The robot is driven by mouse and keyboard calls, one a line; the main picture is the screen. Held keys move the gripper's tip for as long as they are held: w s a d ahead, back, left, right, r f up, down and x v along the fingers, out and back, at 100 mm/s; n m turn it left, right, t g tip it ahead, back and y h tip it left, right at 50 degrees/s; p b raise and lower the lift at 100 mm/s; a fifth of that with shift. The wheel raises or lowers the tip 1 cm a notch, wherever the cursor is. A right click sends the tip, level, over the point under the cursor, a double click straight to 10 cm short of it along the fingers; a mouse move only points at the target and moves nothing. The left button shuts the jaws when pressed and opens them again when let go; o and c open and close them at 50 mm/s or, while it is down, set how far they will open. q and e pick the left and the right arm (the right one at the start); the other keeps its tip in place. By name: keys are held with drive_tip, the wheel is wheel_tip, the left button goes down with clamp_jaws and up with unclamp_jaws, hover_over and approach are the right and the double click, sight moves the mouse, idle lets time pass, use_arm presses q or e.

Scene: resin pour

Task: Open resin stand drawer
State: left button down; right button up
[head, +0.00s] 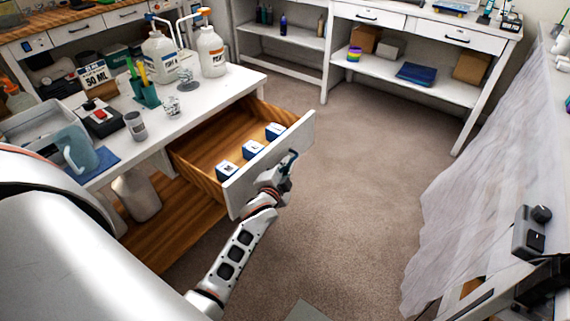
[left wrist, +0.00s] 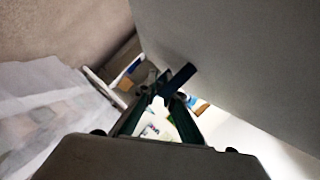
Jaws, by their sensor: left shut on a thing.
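The resin stand (head: 213,97) is a white-topped table at the left in the head view. Its wooden drawer (head: 212,143) is pulled well out, and several small blue-and-white boxes lie inside. The white drawer front (head: 268,165) faces the open floor. My left gripper (head: 289,163) is at the outer face of this front, shut on the drawer handle. In the left wrist view the fingers (left wrist: 165,98) close around the dark handle bar (left wrist: 180,79), beside the pale drawer front (left wrist: 240,65). My right gripper does not show clearly in the head view.
On the stand are two pump jugs (head: 211,52), cups, a green holder (head: 146,94), a scale (head: 101,118) and a blue pitcher (head: 76,150). A shelf bench (head: 420,40) stands at the back. The carpet (head: 350,170) between is clear. A draped sheet (head: 480,180) hangs at the right.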

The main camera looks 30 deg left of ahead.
use_arm(q)
drive_tip(key=shift+f, duration=0.1)
drive_tip(key=c, duration=2.4)
unclamp_jaws()
drive_tip(key=shift+c, duration=0.2)
drive_tip(key=v, duration=1.2)
drive_tip(key=s+d+f+n+g+h+p, duration=0.2)
drive_tip(key=s+d, duration=0.5)
drive_tip(key=s, duration=0.4)
drive_tip(key=s+d+f+n+g+h+p, duration=0.2)
drive_tip(key=s+d+f, duration=0.5)
drive_tip(key=s, duration=0.4)
drive_tip(key=h+p, duration=0.1)
drive_tip(key=h, duration=0.1)
drive_tip(key=shift+h+p, duration=0.3)
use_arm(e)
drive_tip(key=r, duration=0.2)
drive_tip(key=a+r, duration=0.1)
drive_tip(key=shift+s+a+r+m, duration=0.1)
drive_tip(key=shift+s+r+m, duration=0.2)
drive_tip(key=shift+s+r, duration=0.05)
